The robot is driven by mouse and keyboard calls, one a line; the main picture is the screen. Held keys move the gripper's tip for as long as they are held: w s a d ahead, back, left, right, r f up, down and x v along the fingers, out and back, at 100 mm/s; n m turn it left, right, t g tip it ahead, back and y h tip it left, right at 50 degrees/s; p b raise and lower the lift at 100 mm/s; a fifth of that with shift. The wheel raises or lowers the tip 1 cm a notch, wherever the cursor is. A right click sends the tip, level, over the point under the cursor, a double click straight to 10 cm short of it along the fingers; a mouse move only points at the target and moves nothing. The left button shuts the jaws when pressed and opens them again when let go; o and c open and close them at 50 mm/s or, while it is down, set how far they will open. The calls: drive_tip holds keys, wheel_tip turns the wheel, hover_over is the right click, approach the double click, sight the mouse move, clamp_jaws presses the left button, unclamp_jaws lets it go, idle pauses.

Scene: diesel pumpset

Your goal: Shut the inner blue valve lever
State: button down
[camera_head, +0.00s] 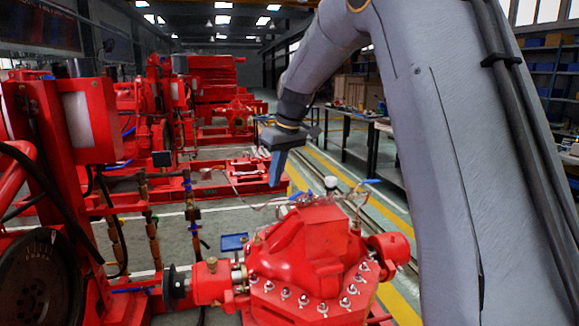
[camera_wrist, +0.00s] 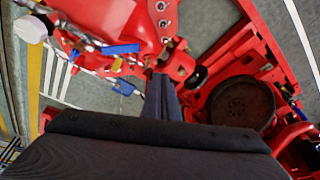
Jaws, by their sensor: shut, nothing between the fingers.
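Two small blue valve levers show above the red pump in the head view, a left one (camera_head: 301,196) and a right one (camera_head: 371,181), both on thin metal pipework. In the wrist view, a blue lever (camera_wrist: 120,49) lies beside the pump casing, and a second blue piece (camera_wrist: 124,87) is nearer my fingers. I cannot tell for sure which is the inner lever. My gripper (camera_head: 273,184) is shut and empty, pointing down above and left of the left lever in the head view. Its fingers (camera_wrist: 158,80) also show in the wrist view, right of the second blue piece, with no clear contact.
The red pump casing (camera_head: 315,248) with bolted flange stands below my gripper. A white-topped fitting (camera_head: 331,183) stands between the levers. A flat blue piece (camera_head: 234,242) is at the pump's left. The red engine (camera_head: 50,200) fills the left.

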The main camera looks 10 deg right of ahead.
drive_tip(key=w+d+r+p, duration=0.3)
drive_tip(key=w+d+r, duration=0.1)
drive_tip(key=w, duration=0.1)
drive_tip(key=shift+n+t, duration=0.3)
drive_tip(key=p+x, duration=0.1)
drive_tip(key=x, duration=0.3)
drive_tip(key=p+x, duration=0.1)
drive_tip(key=x, duration=0.4)
drive_tip(key=shift+w+d+f, duration=0.15)
drive_tip(key=shift+w, duration=0.1)
drive_tip(key=shift+d+f+p, duration=0.1)
drive_tip(key=shift+f+p, duration=0.25)
drive_tip(key=shift+p, duration=0.15)
drive_tip(key=s+d, duration=0.1)
drive_tip(key=s+p, duration=0.1)
drive_tip(key=s, duration=0.1)
drive_tip(key=shift+d, duration=0.4)
drive_tip(key=shift+s+d, duration=0.1)
